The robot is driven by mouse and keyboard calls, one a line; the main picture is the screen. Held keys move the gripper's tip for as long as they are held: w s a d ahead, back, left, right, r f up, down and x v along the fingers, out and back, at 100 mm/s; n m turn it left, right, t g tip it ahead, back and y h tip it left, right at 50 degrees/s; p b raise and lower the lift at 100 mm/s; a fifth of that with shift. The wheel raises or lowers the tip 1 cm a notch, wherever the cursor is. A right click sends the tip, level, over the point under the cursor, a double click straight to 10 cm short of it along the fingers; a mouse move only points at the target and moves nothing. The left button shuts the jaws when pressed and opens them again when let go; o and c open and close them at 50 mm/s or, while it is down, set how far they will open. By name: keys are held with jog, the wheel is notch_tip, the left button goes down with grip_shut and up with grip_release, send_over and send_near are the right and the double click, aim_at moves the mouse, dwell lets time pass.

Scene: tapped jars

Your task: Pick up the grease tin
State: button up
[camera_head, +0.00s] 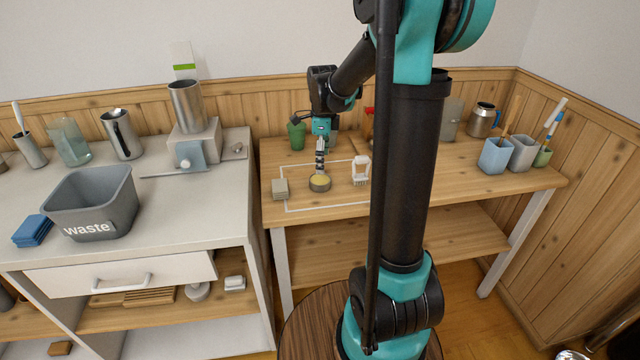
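A small round tin (319,184) with a dark side and a yellowish top, likely the grease tin, stands on the wooden table (460,186) at the front edge of a white outlined rectangle. My gripper (320,172) points down directly over the tin, with its fingertips at or just above the tin's top. The fingers look narrow and small here. I cannot tell whether they are open or shut, or whether they touch the tin.
A stack of beige pads (280,189) lies left of the tin, and a white jar-like frame (361,170) stands to its right. A green cup (297,135) is behind. A grey waste bin (92,205) stands on the left counter. My arm column hides part of the table.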

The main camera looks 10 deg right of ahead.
aim_at(321, 179)
jog(key=shift+a+f, duration=0.15)
jog(key=shift+f, duration=1.7)
jog(key=shift+a+f, duration=0.15)
jog(key=shift+f, duration=1.7)
jog(key=shift+c, duration=0.6)
jog(key=c, duration=1.5)
jog(key=shift+r, duration=0.1)
jog(key=shift+c, duration=0.2)
